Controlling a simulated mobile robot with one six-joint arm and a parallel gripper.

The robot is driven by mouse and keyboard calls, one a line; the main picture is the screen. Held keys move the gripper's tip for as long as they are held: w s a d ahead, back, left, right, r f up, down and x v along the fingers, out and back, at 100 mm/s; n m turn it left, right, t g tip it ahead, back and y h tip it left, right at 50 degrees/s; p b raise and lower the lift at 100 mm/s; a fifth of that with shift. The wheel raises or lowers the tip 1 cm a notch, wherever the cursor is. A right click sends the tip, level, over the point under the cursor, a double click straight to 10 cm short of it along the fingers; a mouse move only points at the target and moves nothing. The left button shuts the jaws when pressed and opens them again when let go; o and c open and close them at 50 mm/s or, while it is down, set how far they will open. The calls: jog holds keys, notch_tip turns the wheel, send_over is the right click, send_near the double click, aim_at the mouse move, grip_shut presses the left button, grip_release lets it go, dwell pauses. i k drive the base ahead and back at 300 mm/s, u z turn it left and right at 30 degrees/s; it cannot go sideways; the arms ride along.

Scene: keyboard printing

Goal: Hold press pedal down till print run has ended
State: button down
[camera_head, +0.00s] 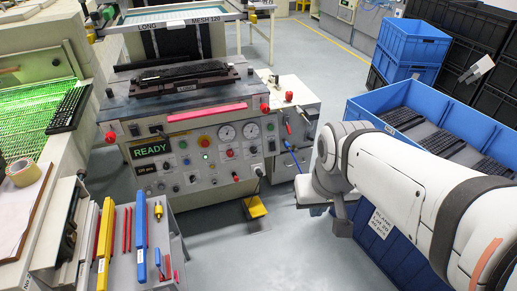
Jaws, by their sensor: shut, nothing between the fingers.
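The yellow press pedal (255,208) lies on the floor in front of the press (205,155), with a dark cable running down to it from the front panel. The press display (152,149) reads READY, with a smaller line below it. My gripper (342,228) shows small and grey below the wrist, partly hidden by my arm. It is shut and empty, to the right of the pedal and apart from it. Nothing presses on the pedal. A dark keyboard part (180,76) sits on the press bed.
Blue crates (402,42) stand at the right; the nearest (362,101) holds several dark keyboards. A tool tray (130,272) and a green-lit conveyor (30,130) are at the left. The grey floor (235,262) in front of the pedal is clear.

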aim_at(256, 208)
jog(key=z, duration=0.65)
jog(key=k, duration=0.95)
jog(key=z, duration=0.8)
jog(key=k, duration=0.35)
jog(key=z, duration=0.15)
jog(key=i, duration=1.15)
jog(key=u, duration=0.6)
jog(key=i, duration=1.5)
jog(key=u, duration=1.55)
jog(key=i, duration=0.8)
jog(key=u, duration=0.4)
jog(key=k, duration=0.95)
jog(key=u, duration=0.15)
jog(key=i, duration=0.25)
